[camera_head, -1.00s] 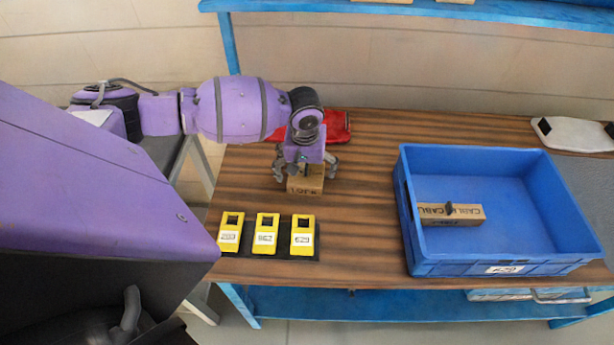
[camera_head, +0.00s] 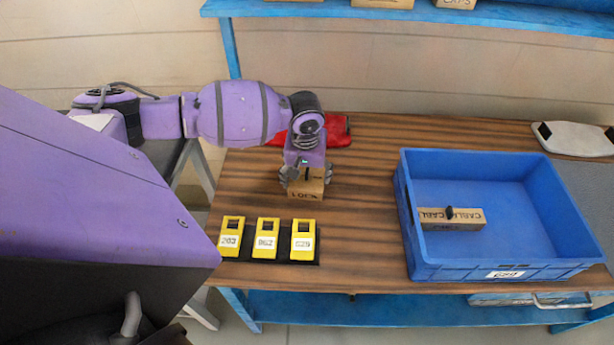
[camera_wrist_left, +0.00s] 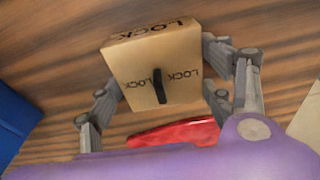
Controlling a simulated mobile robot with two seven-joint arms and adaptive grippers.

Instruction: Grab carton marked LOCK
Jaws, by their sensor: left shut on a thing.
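The carton marked LOCK (camera_head: 305,190) is a small tan box on the wooden table, behind the yellow units. In the left wrist view the carton (camera_wrist_left: 150,65) shows LOCK on its top and side, with a dark tab on the top. My left gripper (camera_head: 306,174) comes down over the carton from above. It is shut on the carton, one finger on each side, as the left wrist view shows too (camera_wrist_left: 165,85). I cannot tell whether the carton still touches the table. My right gripper is not in view.
A blue crate (camera_head: 500,265) at the right holds a carton marked CABLE (camera_head: 452,219). Several yellow units, such as the middle one (camera_head: 266,238), stand at the front. A red item (camera_head: 338,131) lies behind the gripper. A blue shelf (camera_head: 400,14) runs above. Bare table (camera_head: 360,215) lies between carton and crate.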

